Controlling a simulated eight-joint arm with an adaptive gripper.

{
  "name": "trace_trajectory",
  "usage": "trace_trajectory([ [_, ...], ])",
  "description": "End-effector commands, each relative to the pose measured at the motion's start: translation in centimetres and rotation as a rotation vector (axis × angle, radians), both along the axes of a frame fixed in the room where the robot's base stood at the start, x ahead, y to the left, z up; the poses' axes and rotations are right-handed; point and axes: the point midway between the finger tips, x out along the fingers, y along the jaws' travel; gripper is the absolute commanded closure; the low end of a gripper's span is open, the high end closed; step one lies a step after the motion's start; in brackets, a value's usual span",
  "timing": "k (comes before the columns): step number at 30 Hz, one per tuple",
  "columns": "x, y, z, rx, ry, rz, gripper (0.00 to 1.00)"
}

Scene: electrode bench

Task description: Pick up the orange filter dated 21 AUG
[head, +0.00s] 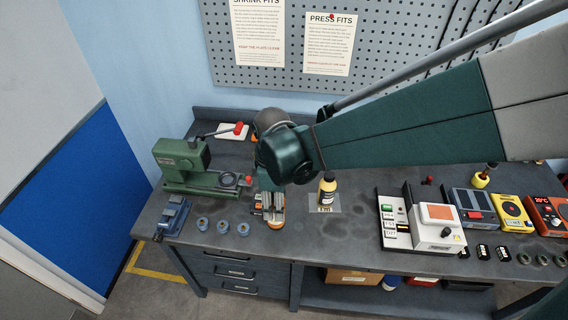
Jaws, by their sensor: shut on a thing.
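My gripper (267,204) points down over the bench, left of the middle. It is shut on an orange thing (277,225), which looks like an orange filter and shows just below the fingers. The fingers and my arm hide much of it. No date can be read on it at this size. I cannot tell whether it still touches the bench. Another small orange patch (255,138) shows behind my arm near the back of the bench; its shape is mostly hidden.
A green press (190,165) and a blue vise (173,215) stand to the left. Several blue-grey rings (223,227) lie in front. Instruments (435,225) fill the right side. Bare bench lies between bottle and instruments.

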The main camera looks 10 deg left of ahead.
Motion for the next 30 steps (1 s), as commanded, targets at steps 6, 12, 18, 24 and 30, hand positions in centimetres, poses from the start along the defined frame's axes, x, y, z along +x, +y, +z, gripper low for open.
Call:
trace_trajectory([
  [6,0.0,0.0,1.7,0.000,0.000,0.000,0.86],
  [12,0.0,0.0,2.2,0.000,0.000,0.000,0.86],
  [18,0.0,0.0,2.2,0.000,0.000,0.000,0.86],
  [24,0.0,0.0,2.2,0.000,0.000,0.000,0.86],
  [30,0.0,0.0,2.1,0.000,0.000,0.000,0.86],
])
